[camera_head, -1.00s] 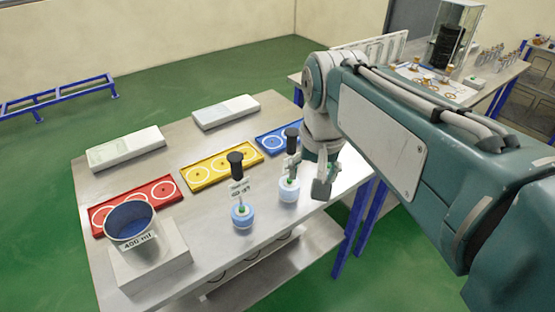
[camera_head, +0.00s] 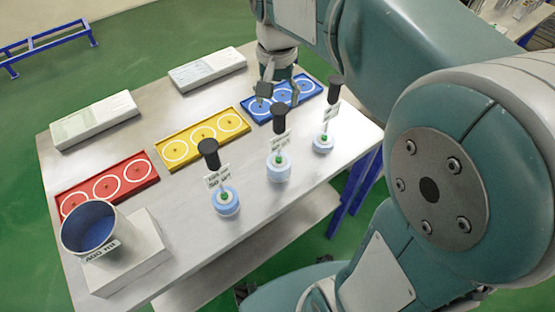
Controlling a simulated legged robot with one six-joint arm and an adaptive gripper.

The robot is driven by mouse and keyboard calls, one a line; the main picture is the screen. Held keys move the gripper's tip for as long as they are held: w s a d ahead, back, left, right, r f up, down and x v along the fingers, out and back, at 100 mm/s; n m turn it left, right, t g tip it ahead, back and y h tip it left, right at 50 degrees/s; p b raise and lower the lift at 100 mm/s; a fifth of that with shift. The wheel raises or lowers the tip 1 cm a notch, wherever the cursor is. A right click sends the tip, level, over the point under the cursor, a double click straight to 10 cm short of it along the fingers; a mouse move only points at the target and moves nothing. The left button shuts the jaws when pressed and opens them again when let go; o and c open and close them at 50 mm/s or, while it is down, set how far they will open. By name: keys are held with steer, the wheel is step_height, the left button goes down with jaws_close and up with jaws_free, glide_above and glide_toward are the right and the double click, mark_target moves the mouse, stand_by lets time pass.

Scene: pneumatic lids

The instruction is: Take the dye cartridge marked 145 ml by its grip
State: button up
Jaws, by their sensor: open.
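Three dye cartridges stand upright along the table's front: a left one (camera_head: 226,201), a middle one (camera_head: 278,168) and a right one (camera_head: 323,144). Each has a pale blue round base, a green part, a white tag and a black grip on top. The tags are too small to read surely, so I cannot tell which is marked 145 ml. The black grips of the left (camera_head: 208,147), middle (camera_head: 280,112) and right (camera_head: 335,82) cartridges are free. My gripper (camera_head: 272,103) is open and empty, behind the middle cartridge and over or by the blue tray.
Blue (camera_head: 301,101), yellow (camera_head: 183,158) and red (camera_head: 78,206) trays with ringed places lie across the metal table (camera_head: 185,255). A bucket marked 400 ml (camera_head: 75,245) stands on a white block (camera_head: 140,262) at front left. Two pale flat boxes (camera_head: 95,120) (camera_head: 207,68) lie behind.

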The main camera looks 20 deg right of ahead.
glide_above(279, 145)
steer(key=f, duration=0.3)
steer(key=w+f, duration=0.1)
steer(key=f, duration=0.1)
steer(key=shift+f, duration=0.3)
steer(key=shift+d, duration=0.1)
jaws_close()
